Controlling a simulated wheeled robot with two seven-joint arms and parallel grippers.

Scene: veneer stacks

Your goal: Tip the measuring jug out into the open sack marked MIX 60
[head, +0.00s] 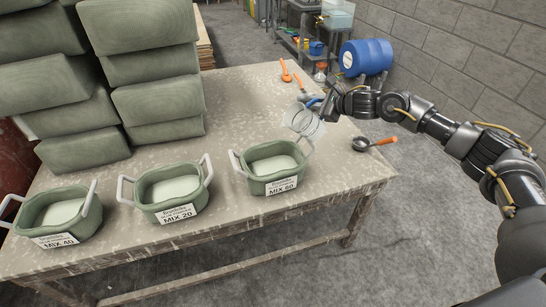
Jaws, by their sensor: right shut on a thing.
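The open sack marked MIX 60 (274,186) is a green, tub-like sack with two pale handles, standing on the table and holding pale powder. The clear measuring jug (303,121) is in my right gripper (324,108), which is shut on it, just behind and to the right of that sack. The jug looks tilted; I cannot tell what is inside it or see anything falling from it. My right arm reaches in from the right. My left gripper is not in view.
Open sacks MIX 20 (175,215) and MIX 40 (56,241) stand to the left on the worn table (246,90). Stacked green sacks (155,65) fill the back left. A dark scoop with an orange handle (384,141) lies at right; orange tools (286,72) lie behind.

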